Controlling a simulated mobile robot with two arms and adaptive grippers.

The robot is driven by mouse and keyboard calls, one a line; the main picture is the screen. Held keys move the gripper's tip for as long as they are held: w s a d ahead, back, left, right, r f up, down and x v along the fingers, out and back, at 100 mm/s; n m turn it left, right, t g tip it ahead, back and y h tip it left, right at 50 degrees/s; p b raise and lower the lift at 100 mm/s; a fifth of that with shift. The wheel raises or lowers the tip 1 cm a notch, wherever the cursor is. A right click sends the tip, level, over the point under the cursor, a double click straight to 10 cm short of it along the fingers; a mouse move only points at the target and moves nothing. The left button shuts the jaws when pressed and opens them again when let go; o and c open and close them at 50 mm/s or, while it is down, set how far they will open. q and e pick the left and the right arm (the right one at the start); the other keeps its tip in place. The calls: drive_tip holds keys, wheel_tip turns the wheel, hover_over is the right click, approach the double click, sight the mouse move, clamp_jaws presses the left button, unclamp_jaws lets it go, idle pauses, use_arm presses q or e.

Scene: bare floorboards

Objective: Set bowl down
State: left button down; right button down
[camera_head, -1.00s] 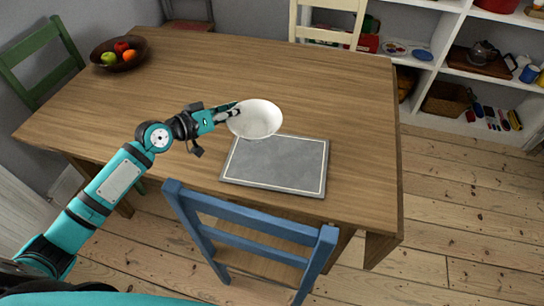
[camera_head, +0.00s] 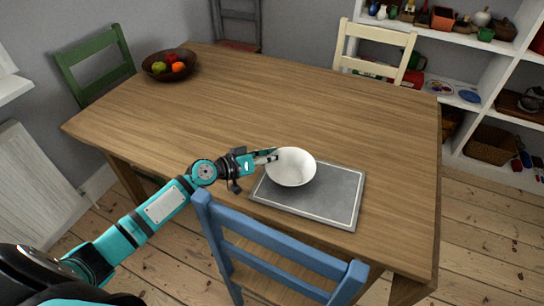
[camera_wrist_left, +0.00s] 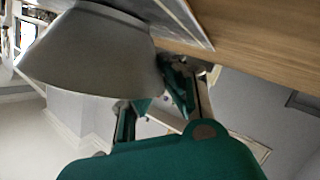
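The white bowl (camera_head: 291,168) is upright over the back left part of the grey placemat (camera_head: 325,198), which has a light border line and lies on the table. My left gripper (camera_head: 272,156) is at the left side of the bowl, shut on its rim. In the left wrist view, the bowl (camera_wrist_left: 95,52) fills the upper left, its edge between the fingers (camera_wrist_left: 160,98), and its base is close to the placemat (camera_wrist_left: 165,18). I cannot tell whether the base touches the mat. My right gripper is not in view.
The wooden table (camera_head: 340,120) is mostly clear. A dark fruit bowl (camera_head: 170,66) stands at its far left corner. A blue chair (camera_head: 270,245) stands at the near edge, close below my left arm. Green (camera_head: 95,58) and cream (camera_head: 375,50) chairs stand around, with white shelves (camera_head: 470,60) at the right.

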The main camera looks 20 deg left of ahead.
use_arm(q)
drive_tip(key=shift+f, duration=0.15)
drive_tip(key=c, duration=1.5)
unclamp_jaws()
drive_tip(key=shift+c, duration=0.2)
drive_tip(key=shift+o, duration=0.3)
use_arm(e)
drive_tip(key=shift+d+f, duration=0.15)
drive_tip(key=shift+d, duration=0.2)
